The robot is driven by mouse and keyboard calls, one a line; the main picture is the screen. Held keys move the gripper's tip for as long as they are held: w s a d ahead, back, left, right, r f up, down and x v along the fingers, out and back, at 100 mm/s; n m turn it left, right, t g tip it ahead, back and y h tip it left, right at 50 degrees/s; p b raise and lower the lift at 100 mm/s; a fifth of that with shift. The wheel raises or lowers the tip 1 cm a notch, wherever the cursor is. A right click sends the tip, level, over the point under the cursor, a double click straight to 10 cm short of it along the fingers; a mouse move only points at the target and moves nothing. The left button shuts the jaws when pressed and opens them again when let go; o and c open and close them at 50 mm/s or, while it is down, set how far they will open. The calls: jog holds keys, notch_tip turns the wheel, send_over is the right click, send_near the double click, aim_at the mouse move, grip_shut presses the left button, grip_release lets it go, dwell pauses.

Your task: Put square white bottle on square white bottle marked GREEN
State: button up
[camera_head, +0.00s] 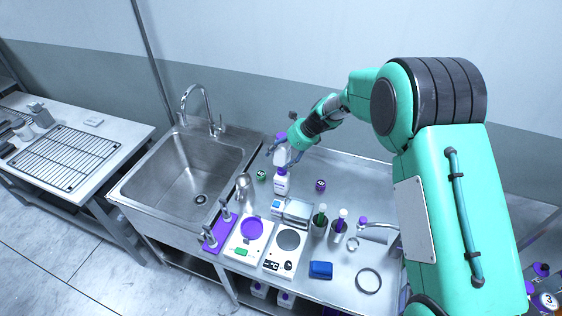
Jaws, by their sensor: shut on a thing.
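A square white bottle (282,157) with a purple cap is held in my gripper (283,153), whose fingers are shut on it. A second white bottle (280,186) with a purple cap stands upright on the steel counter, directly below the held bottle in the picture. The held bottle's lower end appears close to that cap; I cannot tell whether they touch. A dark label shows on the lower bottle, too small to read, so a GREEN marking cannot be confirmed.
A green die-like object (262,175) and a purple one (320,185) flank the lower bottle. A sink (185,165) lies left. In front are a metal flask (243,187), a scale (285,254), and beakers with bottles (338,229). The counter behind the purple object is clear.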

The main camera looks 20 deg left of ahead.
jog(key=shift+f, duration=1.7)
jog(key=shift+f, duration=0.1)
jog(key=o, duration=1.6)
jog(key=v, duration=1.2)
